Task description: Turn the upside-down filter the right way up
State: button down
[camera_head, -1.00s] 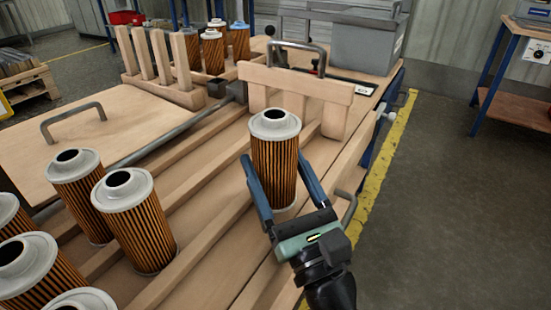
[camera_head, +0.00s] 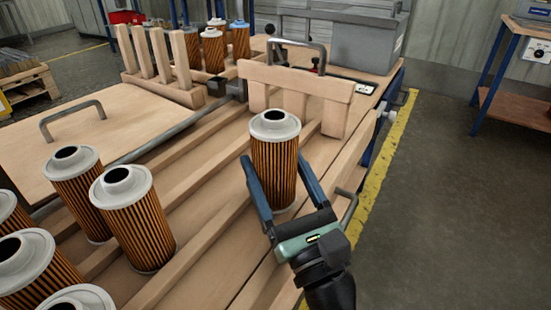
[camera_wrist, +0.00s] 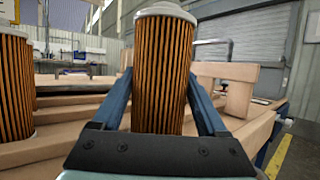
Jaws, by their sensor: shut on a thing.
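My gripper (camera_head: 273,160) is shut on an orange-and-black pleated filter (camera_head: 275,178) with a pale grey cap. This filter is upright, with the cap's round opening on top. Its base appears to be at the wooden surface, but I cannot tell whether it touches. In the wrist view the same filter (camera_wrist: 160,75) stands between the two blue fingers (camera_wrist: 160,95). At the back, one filter has a blue top (camera_head: 239,40), unlike the grey-capped ones (camera_head: 213,50) beside it.
Several grey-capped filters (camera_head: 132,215) stand between wooden rails at the left. A wooden barrier (camera_head: 295,85) rises behind the held filter. A wooden post rack (camera_head: 160,90), a metal handle (camera_head: 72,117) and a grey box (camera_head: 365,45) are nearby. The bench's right side is open floor.

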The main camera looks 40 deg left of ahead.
jog(key=shift+r+p, duration=0.2)
jog(key=shift+p, duration=0.5)
dwell(1.4)
jog(key=shift+f, duration=0.35)
dwell(0.8)
jog(key=shift+r+p, duration=0.3)
jog(key=shift+p, duration=0.3)
dwell(1.4)
jog(key=shift+f, duration=0.3)
dwell(0.9)
jog(key=shift+r, duration=0.3)
jog(key=shift+f, duration=0.2)
dwell(0.5)
grip_release()
jog(key=shift+f, duration=0.1)
